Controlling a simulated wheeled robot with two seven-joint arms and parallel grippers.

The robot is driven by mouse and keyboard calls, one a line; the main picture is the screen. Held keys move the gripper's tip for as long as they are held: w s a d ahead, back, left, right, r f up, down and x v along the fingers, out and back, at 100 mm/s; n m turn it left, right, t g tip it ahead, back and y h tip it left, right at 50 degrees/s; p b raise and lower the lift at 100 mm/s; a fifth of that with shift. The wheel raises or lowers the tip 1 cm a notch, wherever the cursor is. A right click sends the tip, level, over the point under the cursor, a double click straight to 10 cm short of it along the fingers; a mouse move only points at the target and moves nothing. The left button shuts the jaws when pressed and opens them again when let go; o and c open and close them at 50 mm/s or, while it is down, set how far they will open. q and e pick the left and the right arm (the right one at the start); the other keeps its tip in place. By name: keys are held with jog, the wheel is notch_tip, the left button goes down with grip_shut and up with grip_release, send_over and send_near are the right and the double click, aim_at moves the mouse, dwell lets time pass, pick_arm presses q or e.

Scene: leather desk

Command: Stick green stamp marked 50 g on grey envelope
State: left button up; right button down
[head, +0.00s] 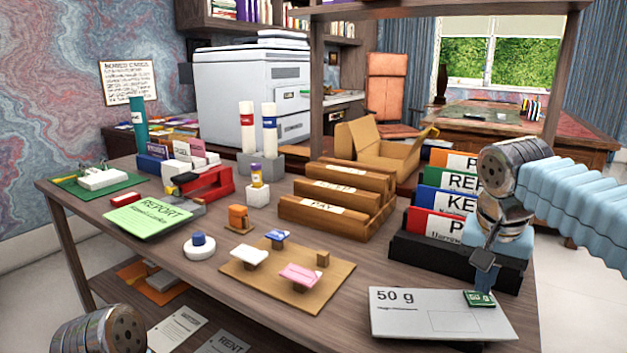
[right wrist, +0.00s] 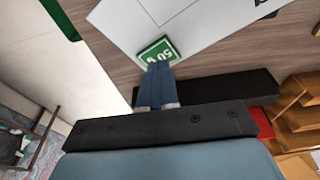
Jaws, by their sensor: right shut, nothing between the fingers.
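The grey envelope (head: 410,322), printed "50 g", lies at the front right of the desk; it also shows in the right wrist view (right wrist: 118,22). The green stamp marked 50 g (head: 480,299) lies at the envelope's upper right corner, and shows just beyond my fingertips in the right wrist view (right wrist: 157,50). My right gripper (head: 484,288) points down at the stamp with its fingers shut and empty. The tips are at the stamp's edge; I cannot tell whether they touch it. Only a metallic part of my left arm shows at bottom left; its gripper is out of view.
A black file rack (head: 432,252) with coloured folders stands just behind the envelope. A brown board (head: 250,283) with several stamps lies to the left. Wooden letter trays (head: 325,215) stand behind it. Bare desk lies between board and envelope.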

jog(key=shift+f+b, duration=0.55)
jog(key=shift+f, duration=0.2)
jog(key=shift+r, duration=0.15)
dwell(0.6)
notch_tip(320, 180, up, 4)
jog(key=p, duration=0.4)
jog(key=shift+r+p, duration=0.25)
jog(key=shift+p, duration=0.05)
jog(key=shift+r, duration=1.15)
